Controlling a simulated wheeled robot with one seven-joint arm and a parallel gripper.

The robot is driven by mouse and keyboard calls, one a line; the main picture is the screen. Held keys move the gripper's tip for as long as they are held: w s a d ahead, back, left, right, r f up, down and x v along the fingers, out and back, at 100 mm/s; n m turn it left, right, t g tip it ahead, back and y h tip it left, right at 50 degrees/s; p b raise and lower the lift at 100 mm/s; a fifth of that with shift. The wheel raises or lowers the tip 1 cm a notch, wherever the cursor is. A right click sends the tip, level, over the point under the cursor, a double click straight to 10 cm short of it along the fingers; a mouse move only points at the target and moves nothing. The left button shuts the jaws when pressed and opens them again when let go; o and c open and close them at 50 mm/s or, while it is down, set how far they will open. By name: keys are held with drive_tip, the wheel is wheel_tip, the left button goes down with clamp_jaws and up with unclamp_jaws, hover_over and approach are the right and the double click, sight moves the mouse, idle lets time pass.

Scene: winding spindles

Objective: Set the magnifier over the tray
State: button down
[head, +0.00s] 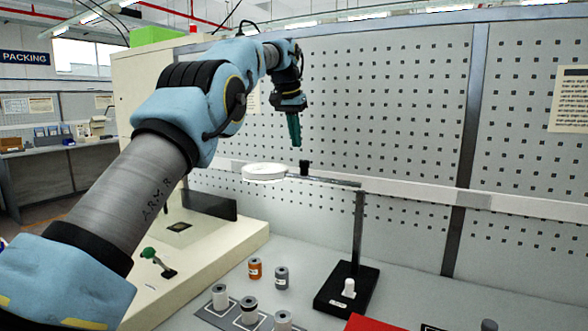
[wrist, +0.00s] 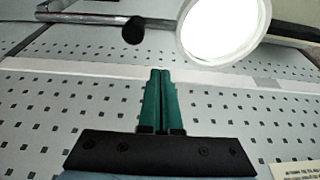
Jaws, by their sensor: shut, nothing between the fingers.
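The magnifier has a white round head (head: 265,172) on a dark horizontal arm with a black knob (head: 304,168). Its post rises from a black base (head: 335,301) on the bench. The head hangs left of the post. In the wrist view the lit head (wrist: 222,25) is at the upper right and the knob (wrist: 133,30) at the upper middle. My gripper (head: 297,145) has its green fingers pressed together, empty, pointing down above the knob and apart from it. A grey tray (head: 212,314) with white-outlined places holds several spools at the bottom, below the head and partly cut off.
An orange spool (head: 255,268) and a grey spool (head: 281,278) stand on the bench behind the tray. A red object (head: 370,323) lies at the front edge of view. A perforated panel (head: 400,110) closes the back. A green-knobbed lever (head: 150,255) is at left.

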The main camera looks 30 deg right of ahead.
wheel_tip(320, 180, down, 9)
drive_tip(key=shift+s+a+r, duration=0.15)
drive_tip(key=shift+s+a, duration=0.05)
drive_tip(key=shift+a, duration=0.25)
idle(0.4)
drive_tip(key=shift+a, duration=0.1)
idle(0.3)
drive_tip(key=shift+s+a+n+b, duration=0.35)
drive_tip(key=shift+a+n+b, duration=0.05)
drive_tip(key=shift+a+b, duration=0.1)
drive_tip(key=s+a+n+t+y+b, duration=0.1)
drive_tip(key=s+a+n+b, duration=0.6)
drive_tip(key=s, duration=0.8)
drive_tip(key=a+y, duration=0.1)
drive_tip(key=a, duration=0.2)
drive_tip(key=shift+n+t, duration=0.3)
drive_tip(key=shift+n, duration=0.1)
